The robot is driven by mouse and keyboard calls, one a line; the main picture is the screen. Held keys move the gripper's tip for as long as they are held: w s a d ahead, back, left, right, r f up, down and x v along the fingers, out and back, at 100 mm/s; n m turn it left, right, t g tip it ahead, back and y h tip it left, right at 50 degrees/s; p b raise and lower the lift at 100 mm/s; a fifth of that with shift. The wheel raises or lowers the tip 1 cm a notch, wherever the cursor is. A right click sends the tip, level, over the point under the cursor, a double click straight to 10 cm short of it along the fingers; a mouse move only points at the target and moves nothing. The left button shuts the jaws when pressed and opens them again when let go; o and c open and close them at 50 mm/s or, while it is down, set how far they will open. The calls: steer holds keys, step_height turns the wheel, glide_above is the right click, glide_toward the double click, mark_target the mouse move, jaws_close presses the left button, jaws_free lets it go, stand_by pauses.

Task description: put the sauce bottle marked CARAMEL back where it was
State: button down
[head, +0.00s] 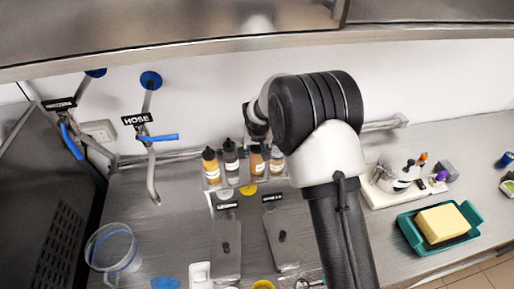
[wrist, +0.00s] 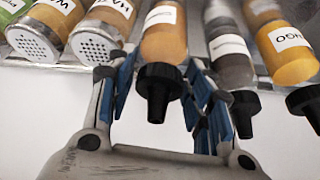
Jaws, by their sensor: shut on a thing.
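A brown-amber sauce bottle (wrist: 165,42) with a black nozzle cap stands between the fingers of my gripper (wrist: 160,68), which is shut on it. Its white label is too small to read, so I cannot confirm CARAMEL. In the head view this bottle (head: 256,163) is in the row by the back wall, partly under my gripper (head: 257,138). A dark bottle (wrist: 231,58) is on one side of it, with an orange bottle (wrist: 290,50) whose label ends in "NGO" beyond. I cannot tell whether the held bottle's base rests on its holder.
Shakers with perforated lids (wrist: 98,46) stand on the held bottle's other side, close to a finger. The HOSE tap (head: 152,137) and a clear jug (head: 112,248) are to the left. A green tray (head: 408,228) with a yellow block (head: 442,223) lies right. An overhead steel edge (head: 170,45) spans the top.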

steer(key=shift+f, duration=0.1)
steer(key=c, duration=0.7)
jaws_free()
steer(key=v, duration=1.2)
steer(key=s+d+r+b, duration=0.4)
steer(key=s+d, duration=0.1)
steer(key=s, duration=0.2)
steer(key=shift+m, duration=0.3)
steer(key=s+d+f+b, duration=0.2)
steer(key=s+b, duration=0.2)
steer(key=s, duration=0.6)
steer(key=s+d+f+b, duration=0.2)
steer(key=s+d+b, duration=0.1)
steer(key=s, duration=0.7)
steer(key=s+d+f+b, duration=0.3)
steer(key=s+b, duration=0.1)
steer(key=s, duration=0.6)
steer(key=shift+d+f+b, duration=0.1)
steer(key=shift+b, duration=0.2)
